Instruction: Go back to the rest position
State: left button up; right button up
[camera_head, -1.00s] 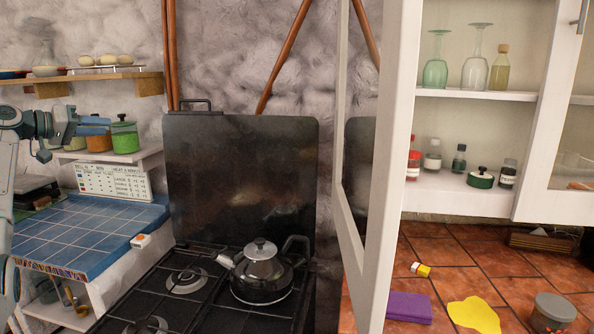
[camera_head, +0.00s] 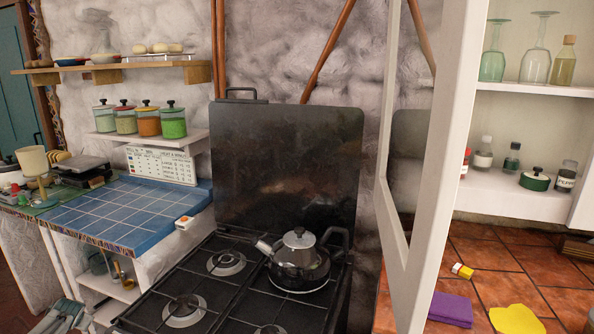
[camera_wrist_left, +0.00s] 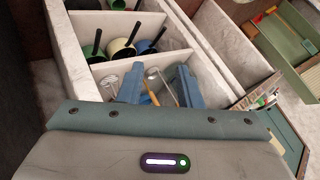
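My left gripper (camera_wrist_left: 160,88) shows in the left wrist view with its two blue fingers spread apart. Nothing is gripped between them. Behind the fingers, utensils lie in a white compartment, apparently farther off than the fingertips. In the head view, a blue-grey part that seems to belong to my left arm shows low at the bottom left corner. My right gripper is in neither view.
A kettle (camera_head: 299,258) stands on the black stove (camera_head: 205,290). A blue tiled counter (camera_head: 120,212) lies to its left, under a shelf with lidded jars (camera_head: 148,122). An open white cabinet door (camera_head: 445,150) stands at the right. Pans with black handles (camera_wrist_left: 122,45) sit in a compartment.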

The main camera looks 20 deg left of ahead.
pick_arm(q)
jog(key=s+a+f+m+y, duration=0.15)
jog(key=s+f+m, duration=0.25)
jog(key=s, duration=0.8)
jog(key=s+a+f+m, duration=0.25)
jog(key=s+f, duration=0.25)
jog(key=s, duration=0.7)
jog(key=s+d+f+n+g+h, duration=0.15)
jog(key=s+d+f, duration=0.25)
jog(key=d+f, duration=0.95)
jog(key=s+d+f+g+h, duration=0.1)
jog(key=s+d+f+h, duration=0.25)
jog(key=d+f, duration=1.05)
jog(key=s+d+f+h, duration=0.1)
jog(key=d+f, duration=0.1)
jog(key=d, duration=1.1)
jog(key=s+d+f+h, duration=0.1)
jog(key=d+f, duration=0.2)
jog(key=d, duration=0.9)
jog(key=s+d+f+n+h, duration=0.1)
jog(key=d+f+h, duration=0.1)
jog(key=d, duration=1.1)
jog(key=shift+d+f, duration=0.25)
jog(key=shift+d, duration=0.05)
jog(key=shift+s, duration=0.1)
